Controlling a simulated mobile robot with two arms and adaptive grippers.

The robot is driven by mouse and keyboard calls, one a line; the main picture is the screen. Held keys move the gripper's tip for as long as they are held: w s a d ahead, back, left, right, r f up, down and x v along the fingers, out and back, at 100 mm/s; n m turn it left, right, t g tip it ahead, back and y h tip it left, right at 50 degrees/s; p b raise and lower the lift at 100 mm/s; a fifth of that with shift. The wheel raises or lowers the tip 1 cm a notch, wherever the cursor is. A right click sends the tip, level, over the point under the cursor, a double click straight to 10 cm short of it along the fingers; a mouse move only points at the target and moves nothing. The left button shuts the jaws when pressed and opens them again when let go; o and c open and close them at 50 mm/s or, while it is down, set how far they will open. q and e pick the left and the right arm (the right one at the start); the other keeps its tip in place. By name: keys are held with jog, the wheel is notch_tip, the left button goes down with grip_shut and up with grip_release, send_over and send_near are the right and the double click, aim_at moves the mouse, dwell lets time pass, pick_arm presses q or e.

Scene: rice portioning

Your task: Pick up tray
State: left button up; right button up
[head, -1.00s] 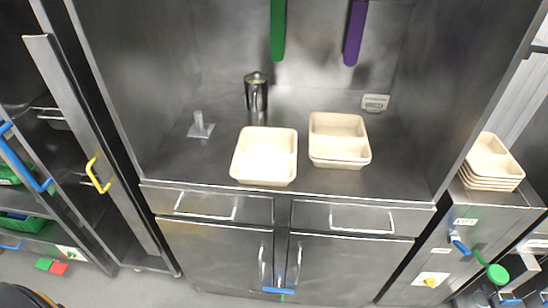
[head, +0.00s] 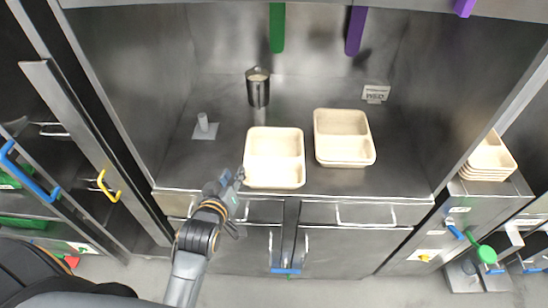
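A cream tray (head: 274,143) with compartments lies on the steel counter near its front edge in the head view. A second cream tray (head: 342,122), which looks like a small stack, lies just right of it. My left gripper (head: 238,177) is at the left front corner of the first tray, close to its rim. Whether it touches the rim cannot be told, and its finger opening is too small to make out. My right gripper is not in view.
A steel jug (head: 258,88) stands behind the trays. A small stand (head: 204,127) is at the left and a small sign (head: 375,94) at the back right. More stacked trays (head: 490,157) sit on the right-hand counter. Green (head: 277,28) and purple (head: 355,30) strips hang above.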

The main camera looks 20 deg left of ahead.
pick_arm(q)
send_near(246, 154)
jog(key=shift+p+x, duration=0.3)
jog(key=shift+x, duration=0.75)
jog(key=shift+w+a+f, duration=0.1)
jog(key=shift+w+a, duration=0.1)
jog(key=shift+w, duration=0.1)
jog(key=shift+w+a+f+p, duration=0.1)
jog(key=shift+w+p, duration=0.2)
jog(key=shift+w, duration=0.05)
jog(key=p+x, duration=0.1)
jog(key=x, duration=0.2)
jog(key=shift+w+f, duration=0.35)
jog(key=shift+w, duration=0.25)
jog(key=shift+s, duration=0.1)
jog(key=shift+c, duration=0.7)
grip_shut()
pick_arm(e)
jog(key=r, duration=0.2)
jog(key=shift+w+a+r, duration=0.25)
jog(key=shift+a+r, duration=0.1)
